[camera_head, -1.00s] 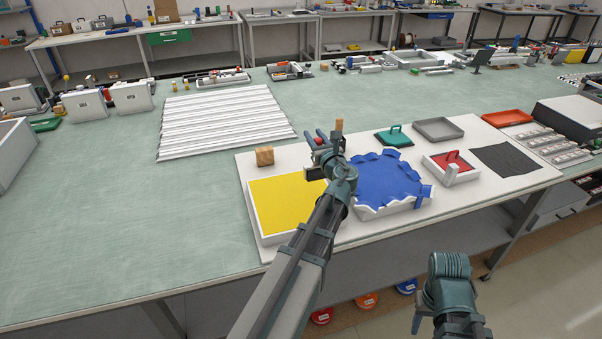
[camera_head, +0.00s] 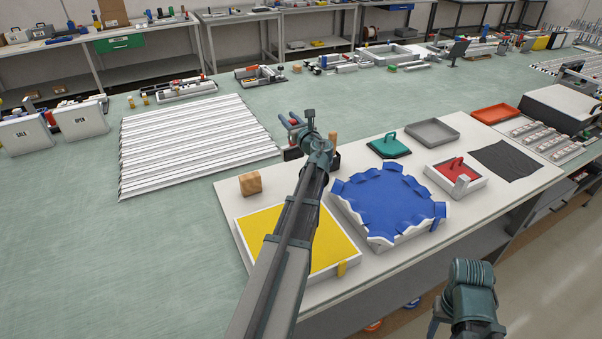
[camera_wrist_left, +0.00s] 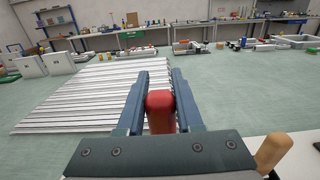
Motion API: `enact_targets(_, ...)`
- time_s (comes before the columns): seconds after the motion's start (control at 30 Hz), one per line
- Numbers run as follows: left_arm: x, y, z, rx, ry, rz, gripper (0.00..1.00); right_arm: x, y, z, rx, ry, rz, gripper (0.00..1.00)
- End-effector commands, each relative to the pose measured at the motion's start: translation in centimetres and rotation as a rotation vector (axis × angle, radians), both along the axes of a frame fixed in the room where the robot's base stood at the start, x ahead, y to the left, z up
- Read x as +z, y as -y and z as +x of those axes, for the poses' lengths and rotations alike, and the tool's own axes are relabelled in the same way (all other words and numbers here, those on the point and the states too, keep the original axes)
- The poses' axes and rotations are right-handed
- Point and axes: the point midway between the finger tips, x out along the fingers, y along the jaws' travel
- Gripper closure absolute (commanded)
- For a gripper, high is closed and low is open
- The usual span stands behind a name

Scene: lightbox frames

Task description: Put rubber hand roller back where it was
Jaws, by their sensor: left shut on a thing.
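My left gripper (camera_head: 291,122) is shut on a red, rounded handle, seen end-on between the two blue fingers in the left wrist view (camera_wrist_left: 160,110). I take this for the rubber hand roller (camera_wrist_left: 160,102); its roller end is hidden. The gripper is over the back edge of the white board (camera_head: 228,197). A wooden handle (camera_head: 333,137) stands just right of the gripper, and it also shows at the lower right of the wrist view (camera_wrist_left: 272,150). My right gripper (camera_head: 440,312) is low at the right, its fingers mostly hidden behind its wrist.
White ribbed strips (camera_head: 190,140) lie behind left.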

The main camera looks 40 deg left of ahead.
Motion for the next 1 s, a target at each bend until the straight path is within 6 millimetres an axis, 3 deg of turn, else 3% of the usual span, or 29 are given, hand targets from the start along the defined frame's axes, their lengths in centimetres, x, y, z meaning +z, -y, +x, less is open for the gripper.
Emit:
enact_targets(0.33, -0.6, -0.7, -0.2, 0.008, 0.000, 0.000, 1.00, -0.6, 0.0, 0.0, 0.000, 0.000, 0.000, 0.50)
enact_targets(0.73, -6.1, -0.7, -0.2, 0.008, 0.000, 0.000, 1.00, -6.1, 0.0, 0.0, 0.000, 0.000, 0.000, 0.50)
enact_targets(1.0, -6.5, -0.7, -0.2, 0.008, 0.000, 0.000, 1.00, -6.5, 0.0, 0.0, 0.000, 0.000, 0.000, 0.50)
